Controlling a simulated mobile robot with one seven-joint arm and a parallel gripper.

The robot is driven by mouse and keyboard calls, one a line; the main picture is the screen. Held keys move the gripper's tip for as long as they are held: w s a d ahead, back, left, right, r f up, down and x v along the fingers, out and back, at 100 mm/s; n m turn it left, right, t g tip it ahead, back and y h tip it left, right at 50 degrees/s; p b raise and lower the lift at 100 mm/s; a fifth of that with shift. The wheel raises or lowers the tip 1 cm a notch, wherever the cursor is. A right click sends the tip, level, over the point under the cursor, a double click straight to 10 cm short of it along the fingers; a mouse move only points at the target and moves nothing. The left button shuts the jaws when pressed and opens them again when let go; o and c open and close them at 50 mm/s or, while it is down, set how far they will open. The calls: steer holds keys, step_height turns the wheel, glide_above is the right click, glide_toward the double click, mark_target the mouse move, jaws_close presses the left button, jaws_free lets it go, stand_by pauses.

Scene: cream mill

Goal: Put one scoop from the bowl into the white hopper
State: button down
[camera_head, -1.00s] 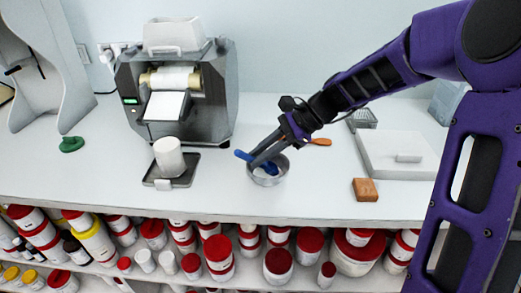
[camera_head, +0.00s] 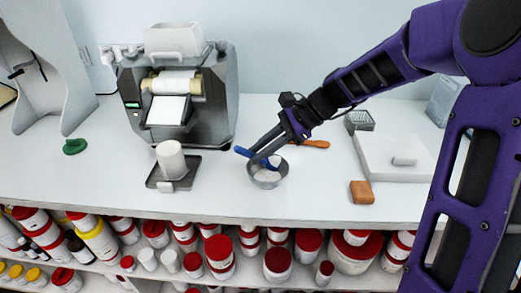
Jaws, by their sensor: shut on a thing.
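A small metal bowl (camera_head: 267,180) with white contents stands on the white bench, right of the mill. My gripper (camera_head: 258,150) is at the bowl's upper rim, shut on a blue scoop (camera_head: 243,151) whose handle sticks out to the left. The scoop's far end is over or in the bowl; I cannot tell whether it holds any contents. The white hopper (camera_head: 174,40) sits on top of the grey roller mill (camera_head: 213,100), up and left of my gripper.
A white jar (camera_head: 171,160) stands on a dark scale (camera_head: 155,185) before the mill. An orange-handled tool (camera_head: 316,144), an orange block (camera_head: 362,192), a white slab (camera_head: 385,168) and a grey rack (camera_head: 359,121) lie to the right. Shelves of red-lidded jars (camera_head: 308,241) are below.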

steer(key=shift+r+p, duration=1.95)
steer(key=shift+r, duration=0.4)
